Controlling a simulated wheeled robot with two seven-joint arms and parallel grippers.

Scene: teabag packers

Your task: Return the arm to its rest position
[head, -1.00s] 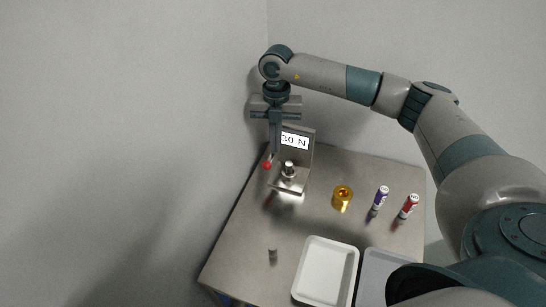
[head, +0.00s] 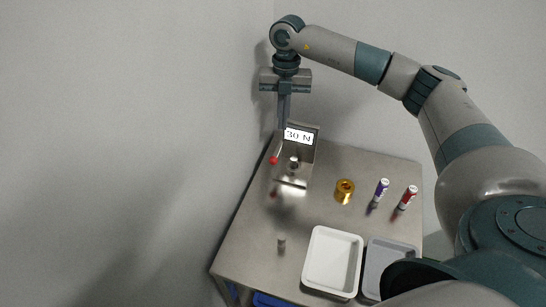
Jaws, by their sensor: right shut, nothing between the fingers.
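My right arm reaches in from the right. Its gripper (head: 283,128) points down, shut and empty, at the far left part of the table, by the left edge of the metal test stand with the "30 N" display (head: 298,136). The fingertips show close to the display's left side in the picture; I cannot tell whether they touch it. The red ball-ended lever (head: 273,160) of the stand shows below the fingertips, apart from them. My left gripper is not in view.
A metal table (head: 255,215) bears a brass ring-shaped part (head: 344,191), a purple-labelled vial (head: 382,188), a red-labelled vial (head: 409,197), a small grey peg (head: 281,243), a white tray (head: 312,262) and a grey tray (head: 374,265). The table's middle is clear.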

